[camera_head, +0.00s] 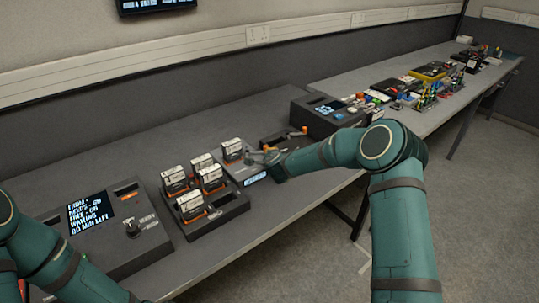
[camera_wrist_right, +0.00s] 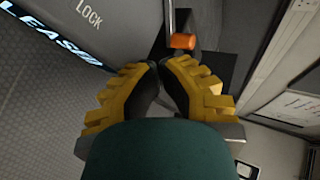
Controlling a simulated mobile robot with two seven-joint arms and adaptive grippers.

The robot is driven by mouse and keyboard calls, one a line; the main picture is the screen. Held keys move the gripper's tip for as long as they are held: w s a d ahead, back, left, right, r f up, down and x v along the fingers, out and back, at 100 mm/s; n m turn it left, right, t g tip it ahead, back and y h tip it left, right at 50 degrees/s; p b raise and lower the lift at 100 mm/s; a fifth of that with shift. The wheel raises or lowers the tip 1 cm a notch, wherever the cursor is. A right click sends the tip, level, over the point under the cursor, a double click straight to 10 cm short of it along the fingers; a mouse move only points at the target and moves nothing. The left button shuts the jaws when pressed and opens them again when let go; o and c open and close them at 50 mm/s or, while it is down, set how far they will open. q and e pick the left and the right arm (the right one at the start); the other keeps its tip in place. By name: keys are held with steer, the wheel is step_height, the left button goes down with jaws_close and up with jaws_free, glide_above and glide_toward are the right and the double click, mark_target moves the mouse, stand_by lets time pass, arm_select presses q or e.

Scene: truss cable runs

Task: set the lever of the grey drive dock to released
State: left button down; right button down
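The grey drive dock (camera_head: 236,172) stands mid-table with a white-and-black drive (camera_head: 232,150) upright at its back left. Its front label glows; in the right wrist view, dark grey casing (camera_wrist_right: 110,45) carries the word LOCK and part of a lit release label. A lever with an orange tip (camera_wrist_right: 182,41) shows just beyond my right fingertips, apparently not between them. I cannot tell its setting. My right gripper (camera_wrist_right: 158,66) has its yellow-backed fingers together at the tips; in the head view it is at the dock's right end (camera_head: 271,160). My left gripper is out of frame.
A black rack (camera_head: 222,215) with several drives stands left of the dock. A console (camera_head: 108,250) with a screen and knob is further left. A dark unit (camera_head: 318,118) and another orange-tipped lever (camera_head: 304,130) lie behind right. The front table strip is clear.

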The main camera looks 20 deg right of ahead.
steer(key=shift+w+d, duration=0.15)
steer(key=shift+w, duration=0.7)
steer(key=shift+w+d, duration=0.1)
steer(key=shift+w, duration=0.7)
steer(key=shift+w, duration=0.15)
steer(key=shift+w+d, duration=0.45)
steer(key=shift+w, duration=0.4)
steer(key=shift+s, duration=0.15)
steer(key=v, duration=1.2)
steer(key=shift+a, duration=0.1)
